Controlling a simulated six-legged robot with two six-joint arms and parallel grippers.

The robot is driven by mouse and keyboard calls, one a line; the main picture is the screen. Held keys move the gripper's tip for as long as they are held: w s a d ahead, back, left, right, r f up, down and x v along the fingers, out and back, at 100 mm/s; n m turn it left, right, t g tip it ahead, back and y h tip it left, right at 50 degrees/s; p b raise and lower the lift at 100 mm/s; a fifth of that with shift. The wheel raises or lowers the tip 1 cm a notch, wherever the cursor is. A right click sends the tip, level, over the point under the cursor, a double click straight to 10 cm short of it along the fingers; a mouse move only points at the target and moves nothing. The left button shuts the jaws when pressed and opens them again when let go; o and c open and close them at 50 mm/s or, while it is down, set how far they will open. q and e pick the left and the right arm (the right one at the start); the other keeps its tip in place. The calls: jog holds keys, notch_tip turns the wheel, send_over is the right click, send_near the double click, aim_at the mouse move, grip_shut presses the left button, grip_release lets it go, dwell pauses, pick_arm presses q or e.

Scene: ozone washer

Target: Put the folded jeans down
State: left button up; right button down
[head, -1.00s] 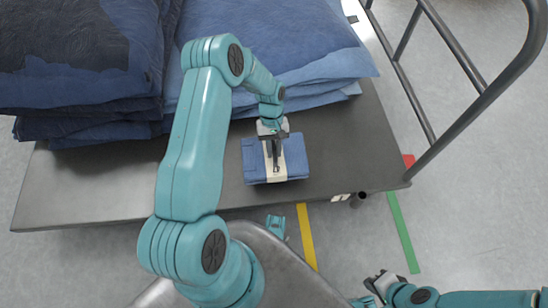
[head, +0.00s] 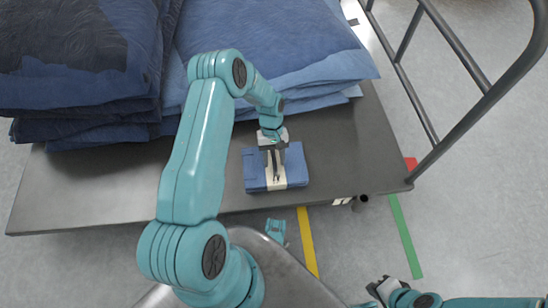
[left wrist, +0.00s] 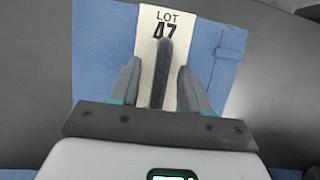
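The folded jeans (head: 294,164) are a small blue bundle with a cream band marked LOT 47. They appear to lie flat on the grey cart deck, near its front edge. The jeans (left wrist: 103,45) fill the upper middle of the left wrist view. A dark upright tab (left wrist: 161,75) rises from the band. My left gripper (head: 276,172) is right above the band. In the left wrist view, its two fingers (left wrist: 160,85) stand on either side of the tab, with narrow gaps. My right gripper (head: 381,287) is at the bottom right, away from the jeans; its opening is unclear.
Large stacks of folded blue denim (head: 270,40) and darker denim (head: 75,50) stand behind on the cart deck (head: 345,150). A grey tubular rail (head: 490,92) runs along the right side. Bare deck lies left and right of the jeans.

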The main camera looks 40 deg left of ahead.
pick_arm(q)
jog(key=shift+r, duration=0.1)
jog(key=shift+r, duration=0.3)
jog(key=p+v, duration=0.4)
jog(key=v, duration=0.7)
jog(key=s+d+f+m+t, duration=0.1)
jog(key=s+d+f+m, duration=0.1)
jog(key=d, duration=0.6)
jog(key=s+d+f+m+t, duration=0.1)
jog(key=s+d+f+m, duration=0.15)
jog(key=d, duration=0.55)
jog(key=s+d+r+m+t, duration=0.1)
jog(key=s+d+m, duration=0.2)
jog(key=s+d, duration=0.6)
jog(key=shift+s+r+h, duration=0.3)
jog(key=shift+s, duration=0.4)
jog(key=shift+d+r+m, duration=0.1)
jog(key=shift+d+m, duration=0.05)
jog(key=shift+m, duration=0.1)
